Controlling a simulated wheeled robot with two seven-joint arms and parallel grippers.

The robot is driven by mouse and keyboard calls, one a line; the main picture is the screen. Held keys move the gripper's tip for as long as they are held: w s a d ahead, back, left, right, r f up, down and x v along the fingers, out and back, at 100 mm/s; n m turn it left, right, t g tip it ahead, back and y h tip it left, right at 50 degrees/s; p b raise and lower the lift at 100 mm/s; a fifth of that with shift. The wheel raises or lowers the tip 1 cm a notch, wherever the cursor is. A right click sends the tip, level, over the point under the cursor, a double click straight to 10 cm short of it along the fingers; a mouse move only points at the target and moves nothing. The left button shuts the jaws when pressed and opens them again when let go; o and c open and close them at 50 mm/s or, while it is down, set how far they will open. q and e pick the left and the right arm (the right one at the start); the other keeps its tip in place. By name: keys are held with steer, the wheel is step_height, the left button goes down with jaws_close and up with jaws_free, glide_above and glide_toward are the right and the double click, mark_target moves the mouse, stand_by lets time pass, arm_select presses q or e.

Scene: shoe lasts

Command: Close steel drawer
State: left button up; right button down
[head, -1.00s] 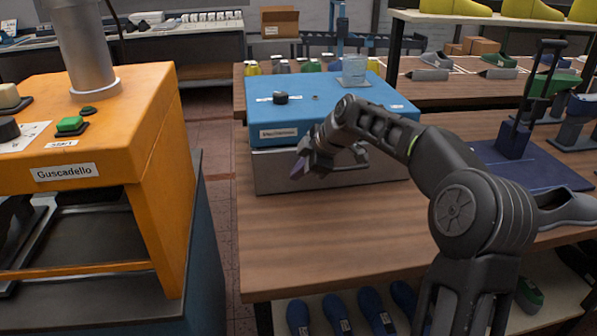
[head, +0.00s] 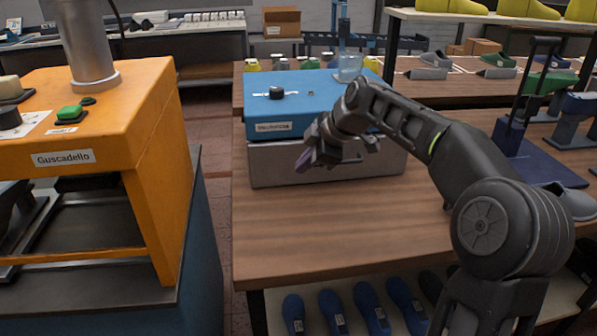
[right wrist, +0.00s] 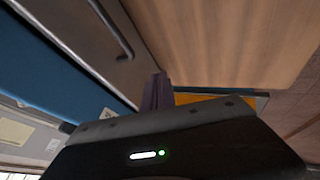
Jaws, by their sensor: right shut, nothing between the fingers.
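The steel drawer (head: 272,165) is the grey metal front below the blue machine top (head: 300,100) on the wooden table. Its front looks about level with the blue body, though my arm hides part of it. In the right wrist view the grey drawer front (right wrist: 85,35) shows with its bar handle (right wrist: 112,28). My right gripper (head: 303,160) is in front of the drawer's left half, shut and empty, its fingers pointing left. In the right wrist view its purple-grey fingers (right wrist: 156,93) are together near the drawer front. I cannot tell whether they touch it. My left gripper is not in view.
An orange machine (head: 150,150) labelled Guscadello stands at the left, across a narrow floor gap. The table (head: 300,235) is clear in front of the drawer. Blue shoe lasts (head: 370,305) sit on the shelf below. A dark blue stand (head: 515,135) is at the right.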

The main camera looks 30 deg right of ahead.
steer(key=v, duration=0.5)
steer(key=shift+s+d, duration=0.1)
stand_by(0.3)
